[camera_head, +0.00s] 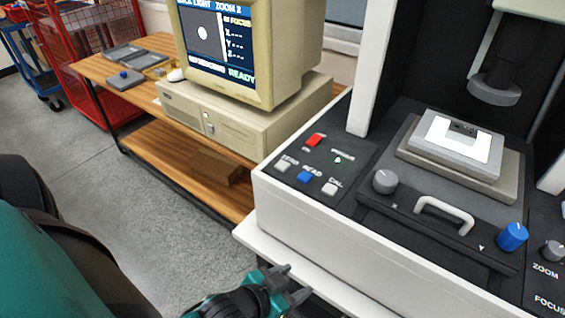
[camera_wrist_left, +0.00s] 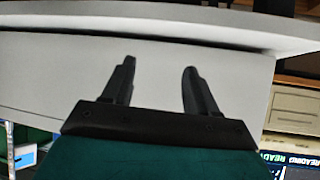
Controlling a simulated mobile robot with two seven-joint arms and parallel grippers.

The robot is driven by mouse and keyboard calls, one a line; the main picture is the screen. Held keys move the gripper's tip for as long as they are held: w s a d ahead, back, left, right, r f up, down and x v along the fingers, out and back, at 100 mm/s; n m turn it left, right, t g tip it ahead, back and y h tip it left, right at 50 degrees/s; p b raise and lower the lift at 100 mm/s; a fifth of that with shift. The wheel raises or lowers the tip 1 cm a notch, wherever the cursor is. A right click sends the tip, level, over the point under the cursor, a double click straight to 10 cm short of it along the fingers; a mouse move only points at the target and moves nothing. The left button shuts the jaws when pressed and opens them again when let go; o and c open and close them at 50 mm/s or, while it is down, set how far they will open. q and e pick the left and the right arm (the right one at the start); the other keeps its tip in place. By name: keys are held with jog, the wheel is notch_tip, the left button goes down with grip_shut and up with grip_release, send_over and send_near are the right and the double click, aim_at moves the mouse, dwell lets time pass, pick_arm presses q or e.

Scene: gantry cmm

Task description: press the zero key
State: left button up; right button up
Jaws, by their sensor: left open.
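The zero key (camera_head: 283,166) is a small light grey key on the dark panel at the left of the measuring machine, under a "ZERO" label. Beside it are the blue read key (camera_head: 304,176), a light grey cal key (camera_head: 329,188) and a red key (camera_head: 315,140) behind. My left gripper (camera_head: 295,281) is open and empty, in front of the machine and lower than the panel, apart from the zero key. In the left wrist view its two fingers (camera_wrist_left: 160,66) stand apart before a pale surface. My right gripper is not in view.
The machine's white front wall (camera_head: 330,235) and a white ledge (camera_head: 290,262) lie between the gripper and the panel. A grey knob (camera_head: 385,181), a white handle (camera_head: 445,213) and a blue knob (camera_head: 512,236) are to the right.

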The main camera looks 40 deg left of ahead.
pick_arm(q)
jog(key=c, duration=1)
grip_shut()
jog(key=shift+w, duration=0.1)
